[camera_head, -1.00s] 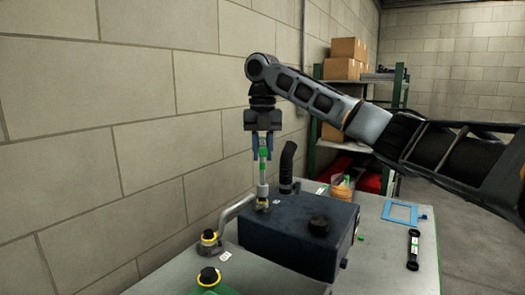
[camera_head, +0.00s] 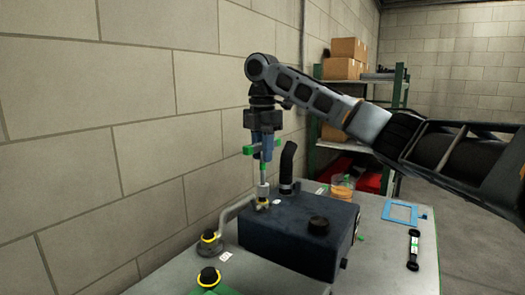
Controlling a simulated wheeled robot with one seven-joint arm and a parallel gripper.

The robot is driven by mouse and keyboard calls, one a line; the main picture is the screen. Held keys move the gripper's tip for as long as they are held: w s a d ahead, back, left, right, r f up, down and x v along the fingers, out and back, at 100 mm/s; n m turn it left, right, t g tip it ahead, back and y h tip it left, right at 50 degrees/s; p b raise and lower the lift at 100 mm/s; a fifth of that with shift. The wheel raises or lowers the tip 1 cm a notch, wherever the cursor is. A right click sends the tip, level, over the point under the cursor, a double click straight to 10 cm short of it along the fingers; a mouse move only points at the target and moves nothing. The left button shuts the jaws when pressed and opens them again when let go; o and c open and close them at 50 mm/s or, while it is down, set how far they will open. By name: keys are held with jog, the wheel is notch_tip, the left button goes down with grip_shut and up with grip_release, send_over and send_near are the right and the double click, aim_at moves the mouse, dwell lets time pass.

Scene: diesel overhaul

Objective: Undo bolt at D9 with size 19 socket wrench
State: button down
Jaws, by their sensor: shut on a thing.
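My gripper (camera_head: 262,152) points straight down above the left back part of a dark box-shaped engine part. It is shut on a socket wrench with green parts on its handle (camera_head: 247,150). The wrench's light shaft (camera_head: 263,188) stands upright under the fingers. Its lower end meets a yellow-ringed bolt spot (camera_head: 262,201) on or beside the dark engine part (camera_head: 300,232). The bolt head itself is hidden under the socket. A small white label (camera_head: 277,202) lies next to it, too small to read.
A black curved pipe (camera_head: 287,165) rises close to the right of the wrench. Yellow-ringed fittings (camera_head: 209,277) stand at the front left. An orange-filled cup (camera_head: 342,188), a blue frame (camera_head: 403,212) and a black tool (camera_head: 413,249) are on the table's right. The block wall is close at left.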

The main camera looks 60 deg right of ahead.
jog(key=m, duration=0.6)
jog(key=shift+m, duration=0.3)
jog(key=m, duration=0.7)
dwell(0.7)
